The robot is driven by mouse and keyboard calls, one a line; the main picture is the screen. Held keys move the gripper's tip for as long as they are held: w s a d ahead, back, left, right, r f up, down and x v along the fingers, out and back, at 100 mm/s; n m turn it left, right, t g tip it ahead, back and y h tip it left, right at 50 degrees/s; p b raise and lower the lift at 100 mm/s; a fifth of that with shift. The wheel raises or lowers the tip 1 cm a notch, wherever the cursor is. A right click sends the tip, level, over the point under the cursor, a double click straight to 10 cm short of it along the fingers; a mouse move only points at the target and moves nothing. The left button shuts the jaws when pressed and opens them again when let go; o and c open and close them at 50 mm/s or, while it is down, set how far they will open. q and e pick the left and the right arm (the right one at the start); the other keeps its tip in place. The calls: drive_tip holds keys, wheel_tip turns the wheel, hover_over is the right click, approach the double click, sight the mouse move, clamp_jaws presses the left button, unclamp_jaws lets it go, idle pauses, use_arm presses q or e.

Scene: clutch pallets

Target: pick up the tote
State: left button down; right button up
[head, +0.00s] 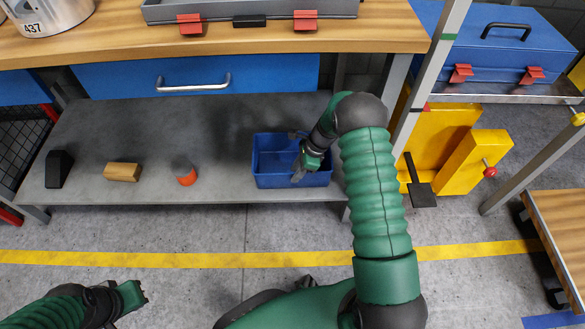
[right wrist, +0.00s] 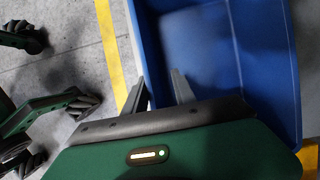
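The tote, an open blue bin (head: 265,180), stands upright on the grey lower shelf under the workbench. In the right wrist view the tote (right wrist: 268,60) fills the right half, and its inside looks empty. My right gripper (head: 298,176) is at the tote's near wall. In the right wrist view my right gripper (right wrist: 160,88) has its fingers apart, one outside the wall and one inside, with the rim between them. Whether they touch the wall is unclear. My left gripper (head: 142,293) is low at the left, over the floor, away from the tote; its finger opening is too small to tell.
On the grey shelf (head: 220,128) left of the tote are an orange-and-grey piece (head: 186,175), a wooden block (head: 123,172) and a black block (head: 59,168). A blue drawer (head: 250,75) hangs above. A rack post (head: 425,85) and yellow stand (head: 465,160) are right.

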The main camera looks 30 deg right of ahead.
drive_tip(key=b+x, duration=0.4)
drive_tip(key=x, duration=0.1)
drive_tip(key=shift+s+a, duration=0.35)
drive_tip(key=shift+w+a+f+b, duration=0.1)
drive_tip(key=shift+w+f+b, duration=0.1)
drive_tip(key=shift+b, duration=0.2)
drive_tip(key=shift+s+r, duration=0.1)
drive_tip(key=shift+r, duration=0.1)
clamp_jaws()
drive_tip(key=shift+s+f, duration=0.1)
